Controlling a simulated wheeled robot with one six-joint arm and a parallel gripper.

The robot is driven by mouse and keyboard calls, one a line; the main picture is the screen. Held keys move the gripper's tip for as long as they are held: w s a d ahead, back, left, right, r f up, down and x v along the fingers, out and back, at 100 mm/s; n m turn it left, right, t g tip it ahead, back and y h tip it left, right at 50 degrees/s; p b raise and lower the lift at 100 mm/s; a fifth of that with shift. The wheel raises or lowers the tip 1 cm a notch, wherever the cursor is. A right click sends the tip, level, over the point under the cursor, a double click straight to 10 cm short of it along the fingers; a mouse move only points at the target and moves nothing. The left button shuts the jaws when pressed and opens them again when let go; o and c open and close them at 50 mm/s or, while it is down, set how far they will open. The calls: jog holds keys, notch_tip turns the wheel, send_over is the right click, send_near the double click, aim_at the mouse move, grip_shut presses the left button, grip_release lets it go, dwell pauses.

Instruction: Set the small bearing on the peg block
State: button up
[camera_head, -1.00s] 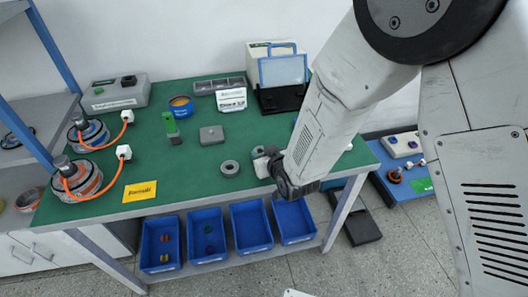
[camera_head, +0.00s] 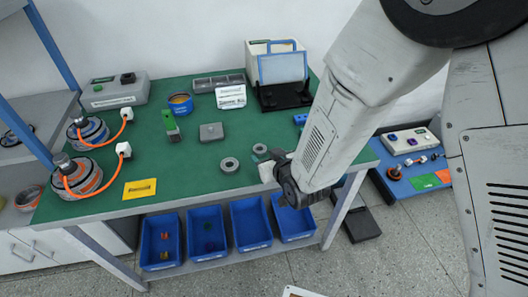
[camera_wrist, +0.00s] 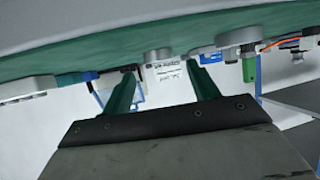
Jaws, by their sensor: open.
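A small grey ring (camera_head: 260,149), which looks like the small bearing, lies on the green table near its front right. It appears as a short pale cylinder (camera_wrist: 158,56) in the upside-down wrist view. A larger grey ring (camera_head: 229,166) lies to its left. A grey square block (camera_head: 211,132), probably the peg block, sits farther back; its peg is too small to make out. My gripper (camera_head: 272,165) is low at the table's front edge, just in front of the small ring. Its two dark green fingers (camera_wrist: 161,72) are apart, with nothing held between them.
A green upright part (camera_head: 171,124) and an open tin (camera_head: 180,104) stand left of the block. A white sign (camera_head: 231,97) and a black stand (camera_head: 284,92) are behind. Orange-cabled motors (camera_head: 80,176) occupy the left. Table between the yellow card (camera_head: 139,188) and rings is clear.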

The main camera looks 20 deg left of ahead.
jog(key=shift+v, duration=1.75)
